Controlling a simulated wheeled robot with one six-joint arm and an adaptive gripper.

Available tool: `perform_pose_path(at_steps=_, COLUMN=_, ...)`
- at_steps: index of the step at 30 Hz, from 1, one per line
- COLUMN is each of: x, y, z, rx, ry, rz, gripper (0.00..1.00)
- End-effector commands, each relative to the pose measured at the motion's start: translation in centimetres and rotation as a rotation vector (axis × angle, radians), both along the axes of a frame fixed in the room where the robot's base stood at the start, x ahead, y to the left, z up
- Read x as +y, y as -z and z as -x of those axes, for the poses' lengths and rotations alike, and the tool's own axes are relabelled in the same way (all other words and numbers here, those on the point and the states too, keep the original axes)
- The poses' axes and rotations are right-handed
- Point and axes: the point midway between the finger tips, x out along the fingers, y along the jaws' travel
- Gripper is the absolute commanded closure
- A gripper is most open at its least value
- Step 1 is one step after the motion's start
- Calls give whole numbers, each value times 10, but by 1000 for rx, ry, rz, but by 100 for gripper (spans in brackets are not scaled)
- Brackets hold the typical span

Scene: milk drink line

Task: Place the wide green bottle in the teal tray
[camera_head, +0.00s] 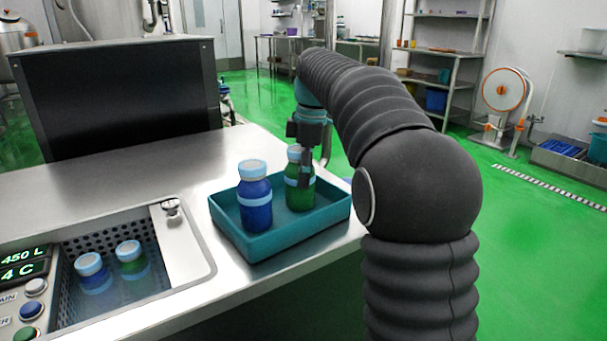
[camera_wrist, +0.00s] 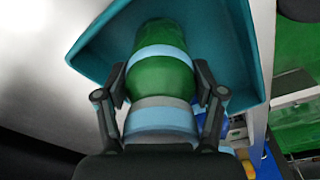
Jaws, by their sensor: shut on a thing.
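The wide green bottle (camera_head: 300,195) is upright inside the teal tray (camera_head: 270,243), in its right part. My gripper (camera_head: 304,165) is shut on the bottle near its neck, below the light blue cap. In the wrist view the green bottle (camera_wrist: 160,80) lies between the two fingers of my gripper (camera_wrist: 160,92), with the teal tray (camera_wrist: 232,45) behind it. A wide blue bottle (camera_head: 255,200) stands in the left part of the tray. I cannot tell whether the green bottle's base touches the tray floor.
A sunken basin (camera_head: 165,250) at the left front holds a blue bottle (camera_head: 93,275) and a green bottle (camera_head: 132,262). A black panel (camera_head: 118,98) stands at the back of the steel counter (camera_head: 200,170). The tray sits near the counter's right edge.

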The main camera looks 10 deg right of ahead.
Motion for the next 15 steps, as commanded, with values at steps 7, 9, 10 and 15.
perform_pose_path(at_steps=7, x=0, y=0, z=0, rx=-3, ry=0, rz=1, gripper=85)
perform_pose_path(at_steps=9, x=0, y=1, z=0, rx=-3, ry=0, rz=1, gripper=85)
perform_pose_path(at_steps=10, x=0, y=2, z=0, rx=-2, ry=0, rz=0, gripper=85)
perform_pose_path(at_steps=15, x=0, y=3, z=0, rx=-1, ry=0, rz=0, gripper=6)
